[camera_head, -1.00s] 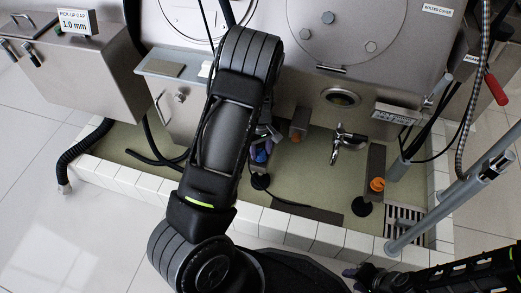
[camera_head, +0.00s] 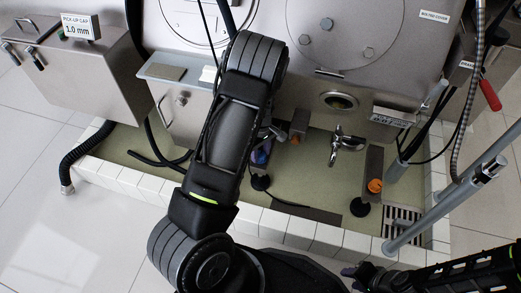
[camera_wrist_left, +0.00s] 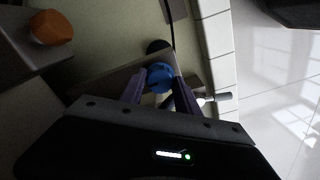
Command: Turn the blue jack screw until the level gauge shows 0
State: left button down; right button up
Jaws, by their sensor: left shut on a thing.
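The blue jack screw (camera_wrist_left: 160,77) sits between the two purple fingers of my left gripper (camera_wrist_left: 160,88) in the left wrist view, and the gripper is shut on it. In the head view, a little of the blue screw (camera_head: 261,156) shows beside my left forearm, which hides most of the gripper. My right gripper (camera_head: 362,271) is low in the head view, away from the machine; its fingers are too small and dark to read.
An orange knob (camera_head: 375,186) stands on a bracket at the right, above a black foot (camera_head: 360,207). A white tiled curb (camera_head: 285,228) borders the green floor. A metal tap (camera_head: 345,143) and grey pipes (camera_head: 445,205) stand nearby.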

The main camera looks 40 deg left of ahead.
aim_at(261, 155)
pick_arm(q)
jog(key=c, duration=0.9)
grip_release()
jog(key=shift+r, duration=0.1)
notch_tip(261, 155, up, 8)
jog(key=p, duration=0.3)
jog(key=shift+f, duration=0.2)
